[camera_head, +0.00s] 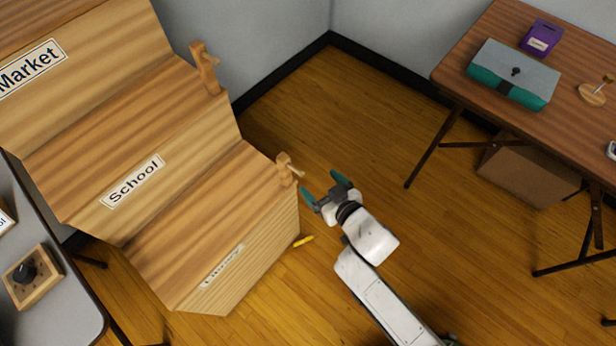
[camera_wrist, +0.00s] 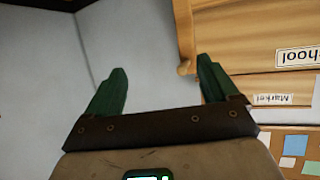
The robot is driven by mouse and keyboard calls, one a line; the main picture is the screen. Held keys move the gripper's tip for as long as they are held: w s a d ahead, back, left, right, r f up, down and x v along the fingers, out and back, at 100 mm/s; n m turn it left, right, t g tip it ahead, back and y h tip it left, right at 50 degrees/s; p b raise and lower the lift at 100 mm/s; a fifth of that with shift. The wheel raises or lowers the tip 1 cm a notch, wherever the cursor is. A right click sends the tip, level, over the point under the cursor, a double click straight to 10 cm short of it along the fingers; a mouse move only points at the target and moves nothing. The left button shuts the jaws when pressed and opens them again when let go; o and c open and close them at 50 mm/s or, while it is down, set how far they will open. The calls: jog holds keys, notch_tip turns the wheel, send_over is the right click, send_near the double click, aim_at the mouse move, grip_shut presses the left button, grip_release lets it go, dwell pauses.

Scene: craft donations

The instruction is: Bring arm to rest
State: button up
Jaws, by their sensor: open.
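My gripper (camera_head: 324,189) is open, with nothing between its green fingers. In the head view it is over the wooden floor, just right of the lowest step of a wooden stepped stand (camera_head: 185,160). My white arm reaches up to it from the bottom of the picture. In the wrist view both fingers of my gripper (camera_wrist: 160,90) are apart, with a pale wall behind them. Part of the wooden stand (camera_wrist: 235,40) shows upside down behind and beside the right finger.
A yellow object (camera_head: 303,241) lies on the floor. A brown table (camera_head: 520,100) at right holds a teal box (camera_head: 512,75) and a purple box (camera_head: 541,38). The floor between is clear.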

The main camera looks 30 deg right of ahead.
jog(key=shift+s+d+r, duration=0.1)
jog(key=shift+s+d, duration=0.2)
jog(key=shift+s, duration=0.1)
jog(key=s+d+r+g, duration=0.1)
jog(key=s+r+g, duration=0.1)
jog(key=s+g, duration=0.2)
jog(key=s+d+r+g+p, duration=0.1)
jog(key=s+g, duration=0.3)
jog(key=s, duration=0.5)
jog(key=s+d+r+g+p, duration=0.1)
jog(key=s+r+g, duration=0.2)
jog(key=s, duration=0.4)
jog(key=shift+s+d+r+g, duration=0.3)
jog(key=shift+s+d+g, duration=0.1)
jog(key=shift+g, duration=0.3)
jog(key=shift+w, duration=0.1)
jog(key=shift+c, duration=0.5)
